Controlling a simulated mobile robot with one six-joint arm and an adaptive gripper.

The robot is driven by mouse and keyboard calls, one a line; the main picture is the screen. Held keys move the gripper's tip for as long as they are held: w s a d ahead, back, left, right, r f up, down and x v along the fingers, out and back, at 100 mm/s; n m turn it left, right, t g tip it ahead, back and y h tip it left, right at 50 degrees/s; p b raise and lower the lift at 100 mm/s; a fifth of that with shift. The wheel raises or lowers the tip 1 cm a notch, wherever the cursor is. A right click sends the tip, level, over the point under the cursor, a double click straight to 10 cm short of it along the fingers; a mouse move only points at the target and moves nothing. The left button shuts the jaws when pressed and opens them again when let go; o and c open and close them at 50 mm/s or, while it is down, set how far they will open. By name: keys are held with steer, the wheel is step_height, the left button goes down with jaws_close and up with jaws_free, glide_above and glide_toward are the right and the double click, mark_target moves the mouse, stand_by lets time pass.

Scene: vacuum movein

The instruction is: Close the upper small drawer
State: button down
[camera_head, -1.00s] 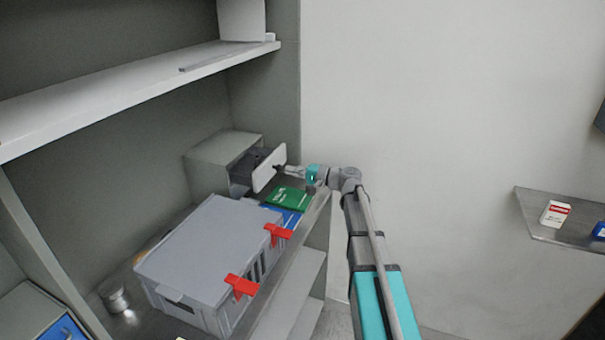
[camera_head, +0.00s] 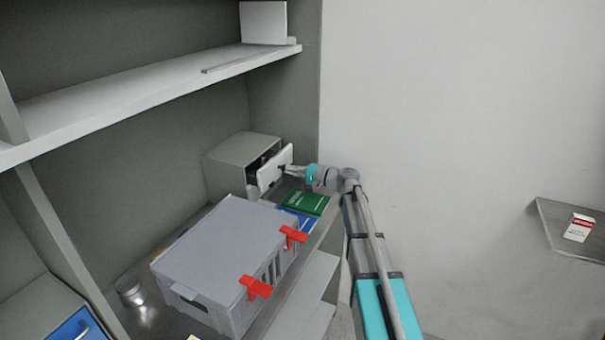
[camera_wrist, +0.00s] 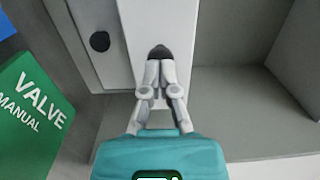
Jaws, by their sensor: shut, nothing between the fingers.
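A small grey cabinet (camera_head: 228,172) stands at the back of the lower shelf. Its upper drawer (camera_head: 273,168) has a white front and is partly open, with dark contents showing behind the front. My gripper (camera_head: 284,169) is shut and empty, its tips at the drawer's front. In the wrist view, my gripper (camera_wrist: 160,55) points at a white panel (camera_wrist: 185,25), the drawer front, and the dark tips appear to touch it. A round black knob (camera_wrist: 100,41) shows on another white front to the left. The upper drawer's own knob cannot be made out clearly.
A green valve manual (camera_head: 305,202) lies close below my gripper; it also shows in the wrist view (camera_wrist: 35,115). A grey crate (camera_head: 220,250) with red clips stands in front of the cabinet. A wall (camera_head: 430,110) is to the right.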

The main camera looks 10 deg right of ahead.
mark_target(280, 165)
steer(key=x, duration=0.5)
steer(key=shift+w+a, duration=0.15)
steer(key=shift+w, duration=0.2)
steer(key=shift+s+d, duration=0.3)
steer(key=shift+d, duration=0.2)
steer(key=v, duration=1.3)
steer(key=shift+s, duration=0.15)
